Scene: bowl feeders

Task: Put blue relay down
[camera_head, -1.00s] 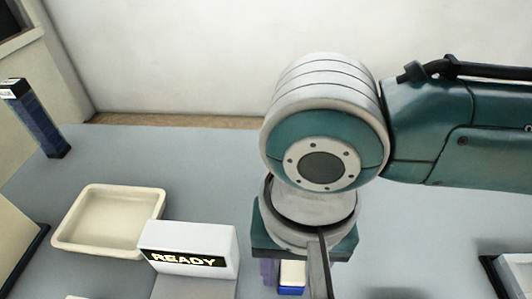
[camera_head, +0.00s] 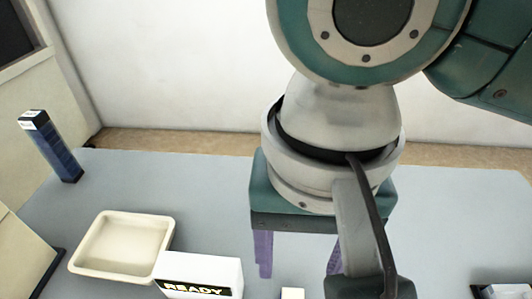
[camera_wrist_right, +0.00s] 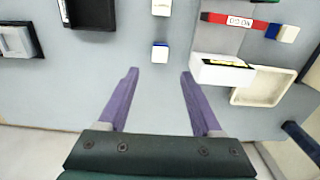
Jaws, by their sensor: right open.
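The blue relay, a small block with a white top and blue side, stands on the grey table in the right wrist view (camera_wrist_right: 160,52), just beyond the fingertips. In the head view only the pale top of the relay (camera_head: 293,294) shows at the bottom edge. My right gripper (camera_wrist_right: 160,74) is open and empty, its two purple fingers spread apart. In the head view my right gripper (camera_head: 299,272) is above the relay, clear of it. My left gripper is not in view.
A cream tray (camera_head: 76,262) and a white box with a READY display (camera_head: 200,289) stand at left. A tall dark-blue column (camera_head: 53,150) stands behind. Similar white-and-blue blocks (camera_wrist_right: 161,8) (camera_wrist_right: 288,33) are in the wrist view.

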